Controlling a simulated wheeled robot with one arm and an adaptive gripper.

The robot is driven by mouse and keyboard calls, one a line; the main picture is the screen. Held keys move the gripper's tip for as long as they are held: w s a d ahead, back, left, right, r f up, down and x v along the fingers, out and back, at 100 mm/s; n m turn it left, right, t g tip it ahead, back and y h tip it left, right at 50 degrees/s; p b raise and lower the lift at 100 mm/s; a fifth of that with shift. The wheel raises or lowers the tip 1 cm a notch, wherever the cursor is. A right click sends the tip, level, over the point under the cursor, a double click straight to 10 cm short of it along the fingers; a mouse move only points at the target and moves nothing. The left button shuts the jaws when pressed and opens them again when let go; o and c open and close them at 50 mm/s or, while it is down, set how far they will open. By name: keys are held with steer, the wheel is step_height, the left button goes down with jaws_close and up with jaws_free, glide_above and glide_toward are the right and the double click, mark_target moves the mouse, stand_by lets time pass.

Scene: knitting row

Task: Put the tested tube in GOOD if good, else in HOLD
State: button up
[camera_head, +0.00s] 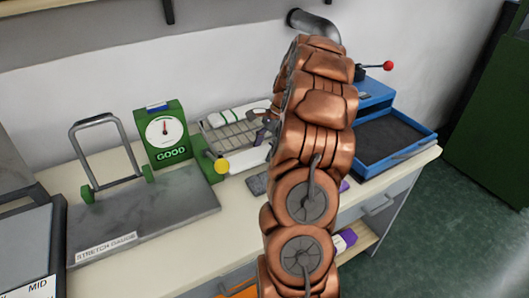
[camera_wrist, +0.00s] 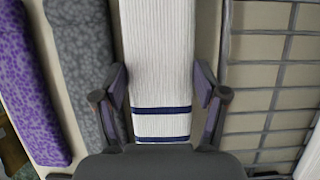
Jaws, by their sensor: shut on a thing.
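A white ribbed tube with navy bands (camera_wrist: 158,50) lies between the two fingers of my gripper (camera_wrist: 161,88) in the wrist view, and the fingers are shut on it. In the head view a white tube (camera_head: 246,160) shows beside my gripper, partly hidden by my arm. The stretch gauge (camera_head: 150,215) has a green dial box (camera_head: 166,135) whose lit sign reads GOOD. I see no bin labelled GOOD or HOLD; my arm covers part of the bench.
A wire rack (camera_head: 232,135) stands behind the tube and also shows at right in the wrist view (camera_wrist: 270,75). A grey piece (camera_wrist: 85,65) and a purple piece (camera_wrist: 32,85) lie to the left there. A blue tray (camera_head: 395,150) sits at the bench's right.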

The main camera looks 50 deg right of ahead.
steer(key=shift+f, duration=1)
steer(key=shift+f, duration=0.2)
steer(key=o, duration=0.7)
steer(key=b+v, duration=0.1)
steer(key=v, duration=0.8)
steer(key=shift+w+d+r, duration=0.1)
steer(key=shift+r, duration=0.3)
steer(key=shift+b+v, duration=0.4)
steer(key=shift+v, duration=0.9)
